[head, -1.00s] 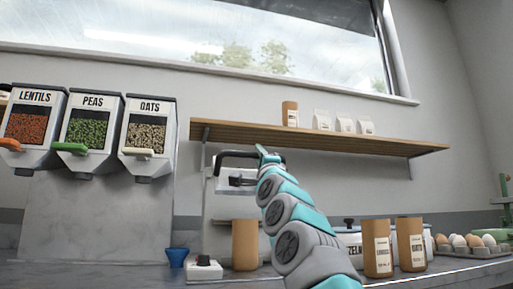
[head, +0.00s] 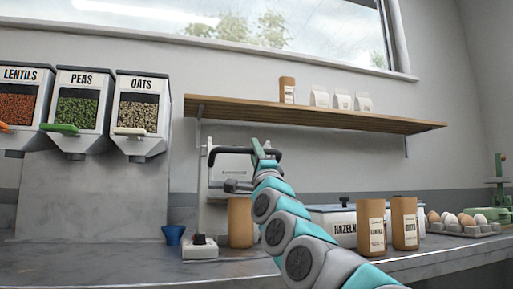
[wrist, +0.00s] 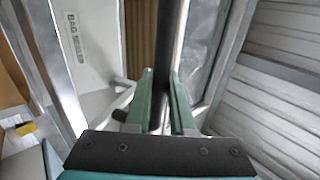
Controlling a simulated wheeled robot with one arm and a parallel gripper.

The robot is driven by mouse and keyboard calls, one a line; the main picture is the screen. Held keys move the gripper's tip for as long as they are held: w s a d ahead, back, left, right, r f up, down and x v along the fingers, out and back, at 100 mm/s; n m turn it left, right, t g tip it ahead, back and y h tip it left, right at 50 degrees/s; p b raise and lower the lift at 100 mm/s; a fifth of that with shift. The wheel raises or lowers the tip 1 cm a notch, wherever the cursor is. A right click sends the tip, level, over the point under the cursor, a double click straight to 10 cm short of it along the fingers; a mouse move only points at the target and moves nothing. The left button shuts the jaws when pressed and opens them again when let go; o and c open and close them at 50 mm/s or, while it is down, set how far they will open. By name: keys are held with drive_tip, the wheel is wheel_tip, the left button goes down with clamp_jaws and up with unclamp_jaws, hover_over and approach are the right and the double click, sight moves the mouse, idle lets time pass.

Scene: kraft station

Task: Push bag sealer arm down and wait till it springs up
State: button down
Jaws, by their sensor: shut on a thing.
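The bag sealer (head: 216,180) is a white unit at the wall under the shelf in the head view. Its dark arm (head: 227,150) is a bar across the top front of the unit. My gripper (head: 262,151) is at the right part of this bar. In the wrist view the green fingers of my gripper (wrist: 160,105) are shut around the dark bar (wrist: 161,45), one on each side. The sealer's white labelled face (wrist: 92,55) is left of the fingers. A brown bag (head: 240,222) stands upright in front of the sealer; my arm hides part of the sealer.
A blue cup (head: 173,234) and a white box with a knob (head: 200,247) stand left of the brown bag. Two labelled brown bags (head: 371,226), a hazelnut container (head: 344,232) and eggs (head: 466,220) are at right. The wooden shelf (head: 320,116) is above my gripper.

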drive_tip(key=shift+w+a+f+p, duration=0.1)
drive_tip(key=shift+w+a+f, duration=0.05)
drive_tip(key=shift+f, duration=0.8)
drive_tip(key=shift+w+a+f+p, duration=0.15)
drive_tip(key=shift+w+a+f, duration=0.05)
drive_tip(key=shift+f, duration=0.7)
drive_tip(key=shift+w+a+f+p, duration=0.1)
drive_tip(key=shift+w+a+f, duration=0.05)
drive_tip(key=shift+f, duration=0.8)
drive_tip(key=c, duration=0.8)
unclamp_jaws()
drive_tip(key=shift+o, duration=0.2)
drive_tip(key=shift+d, duration=0.1)
drive_tip(key=s+d, duration=0.3)
drive_tip(key=s, duration=0.9)
drive_tip(key=shift+s+d+f, duration=0.2)
drive_tip(key=shift+f, duration=0.2)
